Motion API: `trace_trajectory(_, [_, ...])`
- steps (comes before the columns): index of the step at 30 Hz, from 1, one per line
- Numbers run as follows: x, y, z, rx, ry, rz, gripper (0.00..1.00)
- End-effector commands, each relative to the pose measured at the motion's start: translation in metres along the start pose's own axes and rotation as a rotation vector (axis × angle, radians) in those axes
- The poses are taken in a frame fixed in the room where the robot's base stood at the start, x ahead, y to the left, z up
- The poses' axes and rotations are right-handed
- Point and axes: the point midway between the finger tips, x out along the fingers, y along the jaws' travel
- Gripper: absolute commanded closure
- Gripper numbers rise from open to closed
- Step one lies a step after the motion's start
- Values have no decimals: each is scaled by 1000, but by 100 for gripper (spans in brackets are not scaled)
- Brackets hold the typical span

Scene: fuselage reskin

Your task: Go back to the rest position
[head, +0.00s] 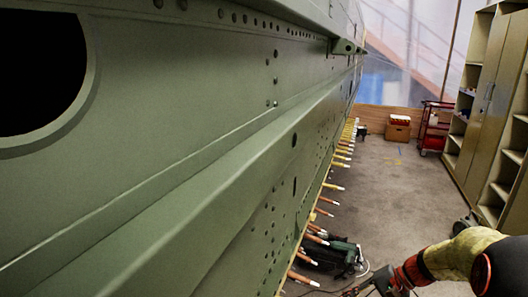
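My gripper (382,283) shows small at the bottom edge of the head view, at the end of my arm with its yellow cover and red-orange ring. It is right of the green fuselage panel (150,130) and appears apart from it. Its fingers are too small and partly cut off to tell whether they are open or shut. I cannot see anything held in it.
Several copper-coloured and yellow pins (309,254) stick out along the panel's lower edge. A dark green machine (345,254) stands on the grey floor (385,190). Tan cabinets (486,110) line the right. A red cart (433,130) and a box (397,128) stand at the back.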

Motion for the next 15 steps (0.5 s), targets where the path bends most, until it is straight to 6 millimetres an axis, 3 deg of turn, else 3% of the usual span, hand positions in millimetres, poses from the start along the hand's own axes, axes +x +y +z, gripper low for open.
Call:
trace_trajectory(1, [-6,2,20,-25,20,63,78])
trace_trajectory(6, [-24,21,70,-106,93,253,78])
trace_trajectory(15, [-63,40,144,-310,251,498,78])
